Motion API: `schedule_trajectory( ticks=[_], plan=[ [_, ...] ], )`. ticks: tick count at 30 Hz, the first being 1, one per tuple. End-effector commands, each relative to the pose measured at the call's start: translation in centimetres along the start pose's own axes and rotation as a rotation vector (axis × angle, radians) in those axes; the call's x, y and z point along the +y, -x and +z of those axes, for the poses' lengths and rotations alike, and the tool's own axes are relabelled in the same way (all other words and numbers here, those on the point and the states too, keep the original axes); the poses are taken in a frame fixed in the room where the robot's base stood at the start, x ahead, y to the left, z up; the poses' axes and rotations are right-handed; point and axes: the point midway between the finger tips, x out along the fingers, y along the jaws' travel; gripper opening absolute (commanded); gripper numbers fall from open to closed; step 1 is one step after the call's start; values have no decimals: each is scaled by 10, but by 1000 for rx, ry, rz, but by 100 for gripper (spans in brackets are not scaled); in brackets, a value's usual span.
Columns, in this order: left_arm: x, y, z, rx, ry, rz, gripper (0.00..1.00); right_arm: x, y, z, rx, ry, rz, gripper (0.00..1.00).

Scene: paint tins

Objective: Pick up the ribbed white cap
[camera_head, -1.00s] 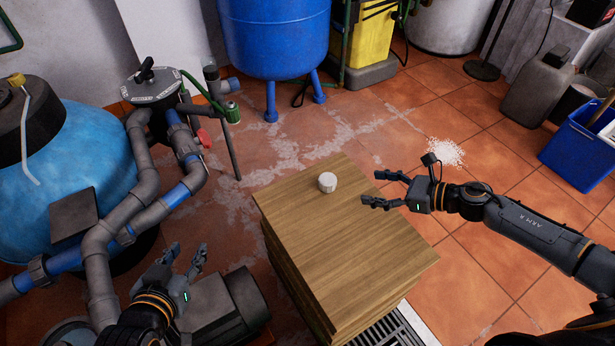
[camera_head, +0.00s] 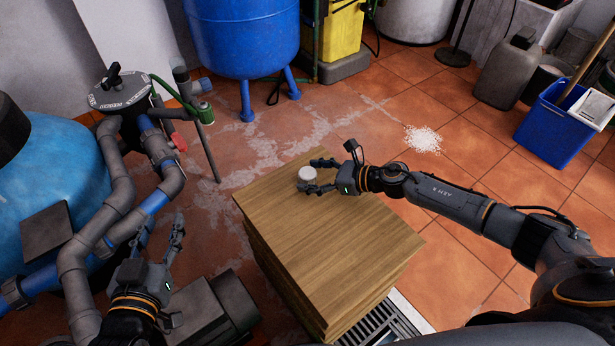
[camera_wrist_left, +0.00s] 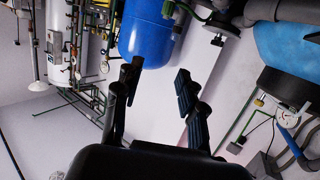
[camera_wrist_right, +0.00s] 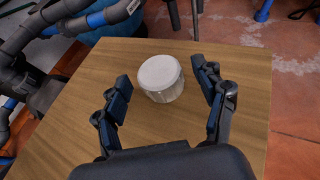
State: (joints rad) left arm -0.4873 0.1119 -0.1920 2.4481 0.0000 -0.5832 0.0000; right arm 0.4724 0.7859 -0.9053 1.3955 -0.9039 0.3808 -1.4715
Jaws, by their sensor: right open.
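The ribbed white cap (camera_head: 307,174) stands on the wooden stack (camera_head: 330,250) near its far end. It also shows in the right wrist view (camera_wrist_right: 161,79), between and slightly beyond the fingertips. My right gripper (camera_head: 313,176) is open, with its two fingers on either side of the cap; in the right wrist view (camera_wrist_right: 160,75) gaps show between the cap and both fingers. My left gripper (camera_head: 160,243) is open and empty, left of the stack; its spread fingers show in the left wrist view (camera_wrist_left: 157,80).
Grey pipes (camera_head: 85,235) and a blue tank (camera_head: 40,180) stand at the left, close to my left arm. A blue drum (camera_head: 243,40) stands behind the stack. A blue bucket (camera_head: 550,128) and white granules (camera_head: 423,138) are on the tiled floor at the right.

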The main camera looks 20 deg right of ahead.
Motion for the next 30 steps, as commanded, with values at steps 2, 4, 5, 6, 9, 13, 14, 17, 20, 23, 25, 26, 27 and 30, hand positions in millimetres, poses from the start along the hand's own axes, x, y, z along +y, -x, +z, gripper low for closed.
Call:
schedule_trajectory(
  ticks=[2,4,5,6,9,13,14,17,20,23,25,26,27,30],
  plan=[
    [1,-1,-6,41,1,3,40,-1,-10,0,-1,0,-1,71],
    [2,-2,-11,63,1,4,40,-1,-14,0,0,1,-2,71],
    [2,-2,-12,68,1,4,40,-1,-15,0,0,1,-2,71],
    [2,-1,-13,72,1,5,40,-1,-16,0,1,1,-2,71],
    [2,-1,-13,72,1,5,40,-1,-15,0,1,1,-2,71],
    [2,-1,-13,71,1,4,40,-1,-15,0,0,0,-2,59],
    [2,-1,-13,71,1,4,40,-1,-15,0,0,0,-2,52],
    [2,-1,-13,71,1,4,40,-1,-15,0,0,0,-2,32],
    [2,-1,-13,71,1,4,40,-1,-15,0,0,0,-2,16],
    [2,-1,-13,71,1,4,40,-1,-15,0,0,0,-2,12],
    [2,-1,-13,71,1,4,40,-1,-15,0,0,0,-2,12],
    [2,-1,-13,71,1,4,40,-1,-15,0,0,0,-2,12],
    [2,-1,-13,71,1,4,40,-1,-15,0,0,0,-2,12],
    [2,-1,-13,67,1,4,40,-1,-14,1,0,1,-2,12]
  ],
)
